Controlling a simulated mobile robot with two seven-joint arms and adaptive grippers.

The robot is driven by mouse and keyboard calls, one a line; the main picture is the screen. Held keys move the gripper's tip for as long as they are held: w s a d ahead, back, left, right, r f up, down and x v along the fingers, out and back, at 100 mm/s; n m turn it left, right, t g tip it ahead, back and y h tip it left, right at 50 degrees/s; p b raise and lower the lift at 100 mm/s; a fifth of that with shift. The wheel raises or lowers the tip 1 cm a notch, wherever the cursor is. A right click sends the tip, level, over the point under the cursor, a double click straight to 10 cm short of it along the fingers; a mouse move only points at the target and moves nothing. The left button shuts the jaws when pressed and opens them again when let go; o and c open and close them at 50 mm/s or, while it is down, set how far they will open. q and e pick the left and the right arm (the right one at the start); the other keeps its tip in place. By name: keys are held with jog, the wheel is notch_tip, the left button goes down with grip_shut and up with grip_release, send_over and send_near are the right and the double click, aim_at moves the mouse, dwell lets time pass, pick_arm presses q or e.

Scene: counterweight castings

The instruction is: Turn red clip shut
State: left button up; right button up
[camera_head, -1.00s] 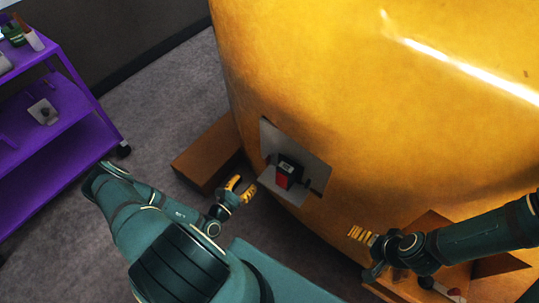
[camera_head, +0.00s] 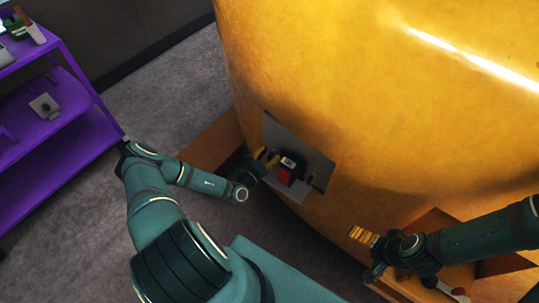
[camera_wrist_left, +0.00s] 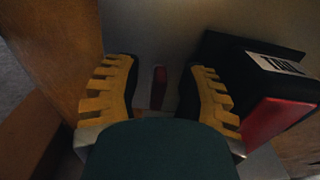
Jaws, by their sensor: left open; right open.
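A small dark red clip (camera_wrist_left: 159,84) stands out from a grey plate (camera_wrist_left: 150,30) in the left wrist view. It lies between the two yellow fingers of my left gripper (camera_wrist_left: 162,68), which are open and apart from it on both sides. In the head view my left gripper (camera_head: 266,158) is at the left side of the plate (camera_head: 312,148), close beside a black box with a red face (camera_head: 286,175); the clip itself cannot be made out there. My right gripper (camera_head: 366,240) is open and empty at the lower right, away from the plate.
The black box with its white label (camera_wrist_left: 282,65) stands close to the right finger. The plate sits on a large yellow casting (camera_head: 360,90). Brown blocks (camera_head: 212,146) lie at its foot. A purple shelf cart (camera_head: 70,125) stands at the left, with grey floor between.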

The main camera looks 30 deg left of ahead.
pick_arm(q)
grip_shut()
jog(key=shift+n, duration=0.4)
jog(key=shift+a+n+p, duration=0.1)
jog(key=shift+n+p, duration=0.2)
jog(key=shift+n, duration=0.7)
jog(key=n, duration=0.3)
jog(key=shift+a+n, duration=0.2)
jog(key=shift+n, duration=0.1)
jog(key=n, duration=0.5)
jog(key=shift+w+a+f+b, duration=0.1)
jog(key=shift+a+f+b, duration=0.05)
jog(key=shift+f+b, duration=0.15)
jog(key=n, duration=0.3)
jog(key=n+b, duration=0.1)
jog(key=n, duration=0.2)
jog(key=shift+a+f, duration=0.1)
jog(key=shift+f, duration=0.1)
jog(key=shift+n, duration=0.3)
